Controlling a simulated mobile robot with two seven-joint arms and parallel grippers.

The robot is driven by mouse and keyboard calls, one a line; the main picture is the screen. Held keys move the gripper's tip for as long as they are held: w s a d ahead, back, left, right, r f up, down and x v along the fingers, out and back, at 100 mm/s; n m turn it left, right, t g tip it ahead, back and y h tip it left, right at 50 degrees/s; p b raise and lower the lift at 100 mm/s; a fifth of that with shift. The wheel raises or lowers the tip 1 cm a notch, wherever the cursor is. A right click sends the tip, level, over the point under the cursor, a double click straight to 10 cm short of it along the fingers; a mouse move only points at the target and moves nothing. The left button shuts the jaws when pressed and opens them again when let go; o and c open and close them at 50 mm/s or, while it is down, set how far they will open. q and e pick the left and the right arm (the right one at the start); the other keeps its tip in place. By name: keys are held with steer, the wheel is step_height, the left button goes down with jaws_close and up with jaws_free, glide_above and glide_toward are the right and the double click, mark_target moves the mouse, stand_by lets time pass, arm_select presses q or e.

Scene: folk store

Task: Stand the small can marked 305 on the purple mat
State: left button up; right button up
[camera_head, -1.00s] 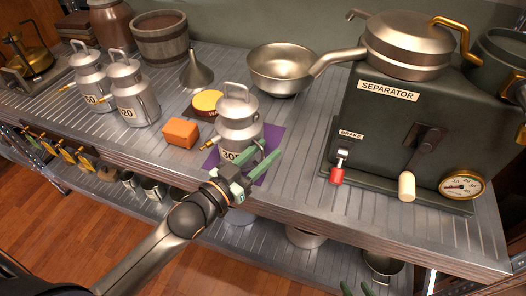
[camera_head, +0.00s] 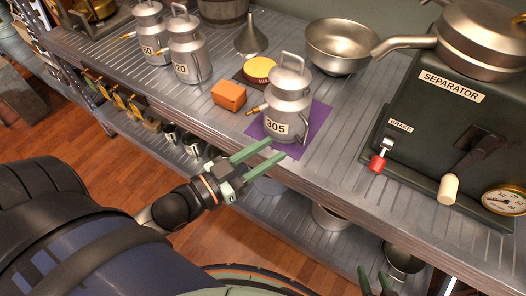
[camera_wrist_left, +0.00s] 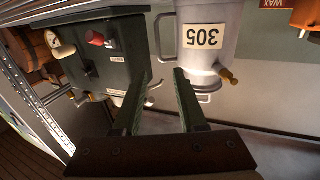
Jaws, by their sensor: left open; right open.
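The small grey metal can marked 305 (camera_head: 287,108) stands upright on the purple mat (camera_head: 320,117) on the ribbed metal counter. In the left wrist view the can (camera_wrist_left: 207,22) appears upside down at the top, with its brass spout and label. My left gripper (camera_head: 277,150) is open and empty, in front of the can and apart from it, near the counter's front edge. Its green fingers (camera_wrist_left: 163,78) show with a gap between them in the left wrist view. My right gripper (camera_head: 374,281) shows only its fingertips at the bottom, apart and empty.
Two similar cans (camera_head: 187,48) stand at the back left. An orange block (camera_head: 229,95), a yellow tin (camera_head: 259,69) and a funnel (camera_head: 251,35) are left of the can. A bowl (camera_head: 341,45) is behind it. The separator (camera_head: 447,110) fills the right. A shelf lies below.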

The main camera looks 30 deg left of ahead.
arm_select(q)
steer(key=s+d+f+g+y, duration=0.2)
steer(key=f+g, duration=0.1)
steer(key=f, duration=0.7)
steer(key=s+d+f+n+g+y, duration=0.1)
steer(key=s+d+f+g, duration=0.1)
steer(key=f, duration=0.8)
steer(key=s+g, duration=0.1)
steer(key=g, duration=0.1)
steer(key=shift+s+f+n+g+y, duration=0.25)
steer(key=shift+s+n+g+y, duration=0.05)
steer(key=shift+s+y, duration=0.1)
steer(key=shift+w, duration=0.1)
